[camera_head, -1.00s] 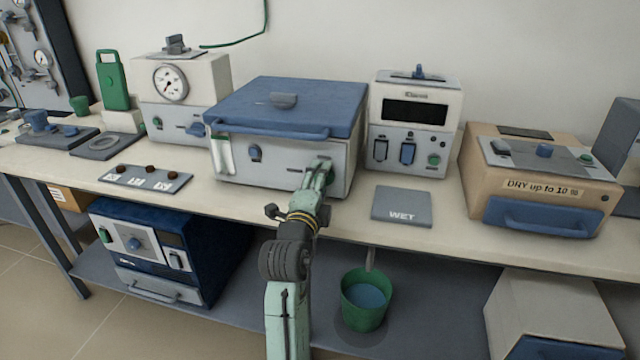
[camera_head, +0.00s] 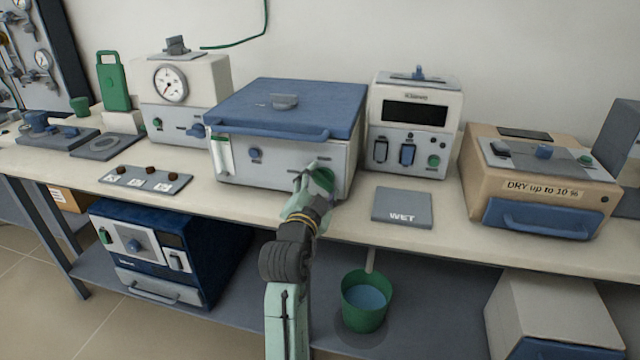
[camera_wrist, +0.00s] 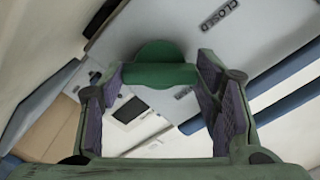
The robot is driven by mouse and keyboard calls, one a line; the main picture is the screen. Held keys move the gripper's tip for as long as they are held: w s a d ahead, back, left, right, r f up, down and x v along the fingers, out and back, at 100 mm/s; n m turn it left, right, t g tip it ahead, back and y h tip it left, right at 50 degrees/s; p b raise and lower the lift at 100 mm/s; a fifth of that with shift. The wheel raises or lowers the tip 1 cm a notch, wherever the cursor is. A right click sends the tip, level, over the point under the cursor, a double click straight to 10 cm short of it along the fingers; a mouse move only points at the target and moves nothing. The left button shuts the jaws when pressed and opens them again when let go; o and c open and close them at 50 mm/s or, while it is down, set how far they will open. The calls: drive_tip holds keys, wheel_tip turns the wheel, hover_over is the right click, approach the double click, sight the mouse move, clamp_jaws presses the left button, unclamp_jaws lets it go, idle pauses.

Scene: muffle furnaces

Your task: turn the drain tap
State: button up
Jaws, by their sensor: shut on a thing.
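The drain tap's green handle (camera_wrist: 160,74) shows in the wrist view, a bar with a rounded top between my fingertips. My gripper (camera_head: 316,178) is shut on it at the lower right front of the blue-lidded box (camera_head: 235,165). In the wrist view, the purple-grey finger pads stand on both sides of the handle. A "CLOSED" label (camera_wrist: 220,17) is on the panel at the upper right of that view. My gripper hides most of the tap in the head view.
A green bucket (camera_head: 365,318) holding blue liquid stands below a short grey spout (camera_head: 371,260). A grey "WET" plate (camera_head: 402,207) lies on the bench right of my gripper. A tan "DRY up to 10" box (camera_head: 470,180) stands further right. A gauge unit (camera_head: 205,75) is at the left.

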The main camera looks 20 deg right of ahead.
drive_tip(key=n+p, duration=0.1)
drive_tip(key=n, duration=0.2)
drive_tip(key=shift+r+n, duration=0.1)
drive_tip(key=shift+n, duration=0.3)
drive_tip(key=n+p, duration=0.1)
drive_tip(key=n, duration=0.3)
drive_tip(key=shift+n, duration=0.3)
drive_tip(key=o, duration=1.1)
drive_tip(key=shift+o, duration=0.2)
drive_tip(key=v, duration=1.2)
